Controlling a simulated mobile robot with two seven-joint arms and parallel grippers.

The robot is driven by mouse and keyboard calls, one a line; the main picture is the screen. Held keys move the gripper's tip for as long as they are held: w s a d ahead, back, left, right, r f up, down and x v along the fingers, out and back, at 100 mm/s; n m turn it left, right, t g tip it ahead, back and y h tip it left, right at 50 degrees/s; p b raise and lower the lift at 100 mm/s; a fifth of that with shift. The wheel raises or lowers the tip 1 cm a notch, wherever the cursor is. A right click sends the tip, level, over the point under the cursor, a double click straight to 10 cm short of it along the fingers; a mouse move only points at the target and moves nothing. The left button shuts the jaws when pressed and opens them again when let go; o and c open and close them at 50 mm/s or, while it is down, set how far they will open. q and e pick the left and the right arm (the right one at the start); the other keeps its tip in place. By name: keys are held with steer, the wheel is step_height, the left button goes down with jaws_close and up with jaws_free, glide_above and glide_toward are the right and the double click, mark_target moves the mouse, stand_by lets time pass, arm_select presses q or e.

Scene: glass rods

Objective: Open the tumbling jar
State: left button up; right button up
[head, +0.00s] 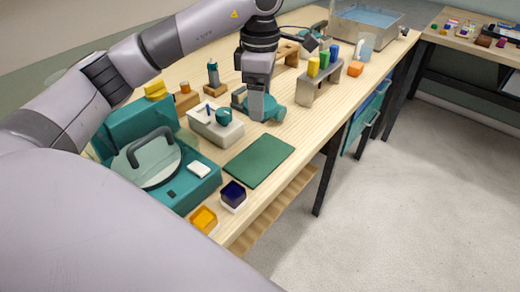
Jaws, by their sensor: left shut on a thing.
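A teal rounded object (274,111), apparently the tumbling jar, lies on the wooden table near the middle of the head view. My left gripper (258,116) comes down over it from above and is shut on it. The fingers hide part of the teal object, so I cannot tell its lid from its body. My right gripper is not in view.
Left of the jar stands a pale block (225,131) with a small teal part on top. A dark green mat (259,160) lies in front. A teal machine (180,189) with a round clear lid is at the left. A grey bench-shaped stand (321,84) holds coloured cylinders.

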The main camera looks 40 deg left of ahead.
mark_target(260, 157)
arm_select(q)
step_height(260, 157, down, 14)
steer(key=shift+f+p, duration=0.15)
steer(key=shift+p, duration=0.3)
steer(key=shift+f, duration=0.1)
steer(key=o, duration=1.2)
steer(key=shift+c, duration=0.2)
step_height(260, 157, up, 12)
steer(key=shift+r+b, duration=0.15)
steer(key=shift+b, duration=0.5)
